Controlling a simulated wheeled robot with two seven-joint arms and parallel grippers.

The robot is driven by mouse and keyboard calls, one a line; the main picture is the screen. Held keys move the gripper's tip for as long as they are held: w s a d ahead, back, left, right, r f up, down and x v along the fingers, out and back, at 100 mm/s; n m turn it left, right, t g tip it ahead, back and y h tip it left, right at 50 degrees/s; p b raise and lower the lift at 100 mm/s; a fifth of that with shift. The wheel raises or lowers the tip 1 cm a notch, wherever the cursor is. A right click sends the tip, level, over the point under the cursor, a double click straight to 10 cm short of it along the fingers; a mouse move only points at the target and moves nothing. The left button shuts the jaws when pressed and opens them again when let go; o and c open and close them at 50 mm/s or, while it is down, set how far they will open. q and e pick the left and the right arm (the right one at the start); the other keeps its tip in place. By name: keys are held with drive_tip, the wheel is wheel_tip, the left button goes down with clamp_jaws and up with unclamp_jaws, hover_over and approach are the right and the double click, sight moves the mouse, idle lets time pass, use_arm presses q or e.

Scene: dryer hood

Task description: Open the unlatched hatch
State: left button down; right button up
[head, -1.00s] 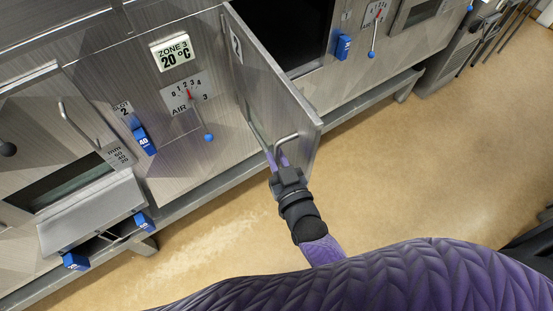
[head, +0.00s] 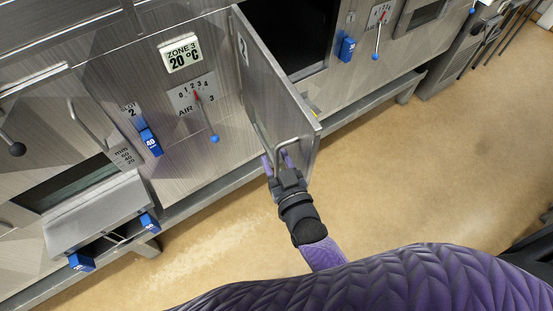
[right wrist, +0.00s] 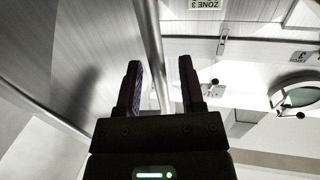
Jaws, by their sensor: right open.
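The hatch (head: 275,85) is a grey metal door marked 2. It stands swung well out, hinged at its left side, with a dark opening (head: 288,32) behind it. Its bent metal handle (head: 287,141) is on the outer part of its front face. My right gripper (head: 276,160) is open at the handle. The hatch face (right wrist: 60,50) fills the left there. My left gripper is out of view.
Left of the hatch are a ZONE 3 display (head: 181,54), an air lever with a blue knob (head: 214,139) and a blue slot handle (head: 151,142). A metal rail (head: 215,183) runs low along the machine. The tan floor (head: 410,180) at right is clear.

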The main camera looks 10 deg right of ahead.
drive_tip(key=s+d, duration=0.1)
drive_tip(key=s, duration=0.9)
drive_tip(key=shift+b, duration=0.3)
drive_tip(key=shift+d+f, duration=0.1)
drive_tip(key=s+d+f+g+b, duration=0.1)
drive_tip(key=s+f+g+b, duration=0.35)
drive_tip(key=f, duration=0.75)
drive_tip(key=s+f+n+g+b, duration=0.1)
drive_tip(key=f+g+b, duration=0.1)
drive_tip(key=f+b, duration=0.85)
drive_tip(key=s+d+f+g+b, duration=0.1)
drive_tip(key=s+f+g+b, duration=0.2)
drive_tip(key=f, duration=1.2)
drive_tip(key=s+d+f+g+h+b, duration=0.1)
drive_tip(key=s+d+f+g+b, duration=0.2)
drive_tip(key=s+f, duration=0.4)
drive_tip(key=s+d+f+g+h+b, duration=0.1)
drive_tip(key=s+d+f+g+b, duration=0.2)
drive_tip(key=s+f+b, duration=0.4)
wheel_tip(320, 180, down, 4)
drive_tip(key=shift+s+f+g+b, duration=0.1)
drive_tip(key=shift+s+g+b, duration=0.3)
drive_tip(key=shift+g, duration=0.45)
